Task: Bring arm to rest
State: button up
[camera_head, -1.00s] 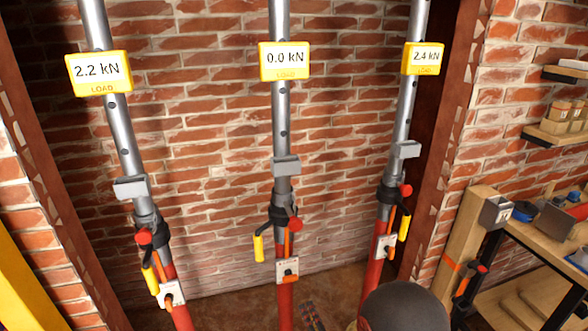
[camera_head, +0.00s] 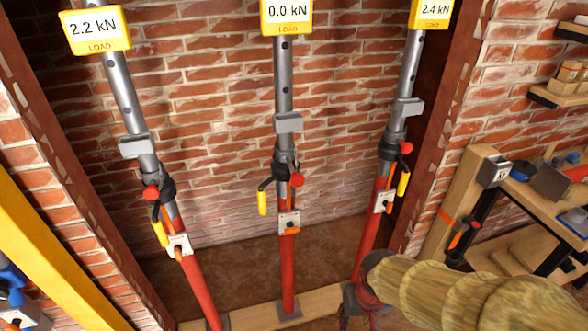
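My arm, in a mottled olive-yellow finish, reaches in from the lower right of the head view, in front of the right prop's foot. At its left end a dark reddish part, seemingly my gripper (camera_head: 366,302), hangs low by that foot. Its fingers are not clear, so I cannot tell whether it is open or shut, and nothing is visibly held. Three red and grey props stand before the brick wall: the left prop (camera_head: 195,280) reads 2.2 kN, the middle prop (camera_head: 287,262) 0.0 kN and the right prop (camera_head: 371,232) 2.4 kN.
Each prop has a yellow-handled crank. A timber sill (camera_head: 255,317) lies under the props. A workbench (camera_head: 545,215) with tools stands at right, beside a wooden post (camera_head: 459,200). A yellow beam (camera_head: 50,265) crosses the lower left. Open floor shows between the left and middle props.

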jog(key=s+d+r+t+p, duration=0.1)
jog(key=s+d+r+t, duration=0.1)
jog(key=r, duration=1)
jog(key=s+d+r+t+p, duration=0.2)
jog(key=s+r, duration=0.2)
jog(key=r, duration=0.8)
jog(key=shift+r+p, duration=0.25)
jog(key=shift+p, duration=0.05)
